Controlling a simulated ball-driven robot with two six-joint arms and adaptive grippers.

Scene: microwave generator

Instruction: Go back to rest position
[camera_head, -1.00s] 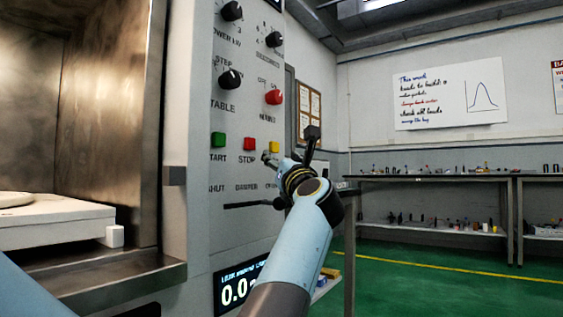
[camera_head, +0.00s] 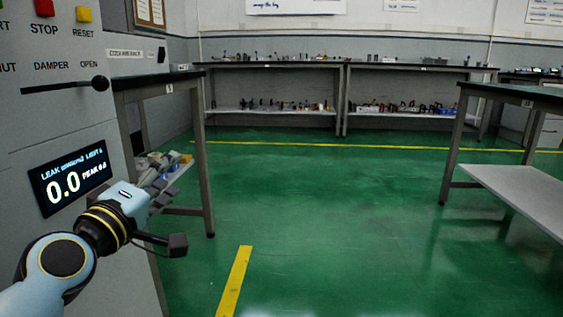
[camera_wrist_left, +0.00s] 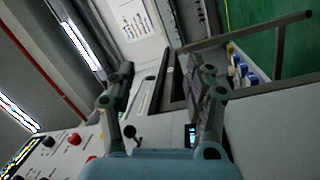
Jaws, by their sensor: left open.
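My left gripper (camera_head: 167,212) is in the lower left of the head view, in front of the microwave generator's grey panel (camera_head: 75,116). Its fingers are spread and nothing is between them; the left wrist view also shows both fingers (camera_wrist_left: 165,95) apart and empty. The gripper appears clear of the panel. The panel carries a lit display (camera_head: 68,180) reading 0.0, a black damper lever (camera_head: 65,86), a red STOP button (camera_head: 44,8) and a yellow RESET button (camera_head: 83,14). My right gripper is not in view.
A dark-topped bench (camera_head: 165,78) stands just behind the panel, with small items on its lower shelf. Long shelves (camera_head: 275,107) line the back wall. Another table (camera_head: 518,90) stands at the right. The green floor (camera_head: 330,220) in the middle is clear.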

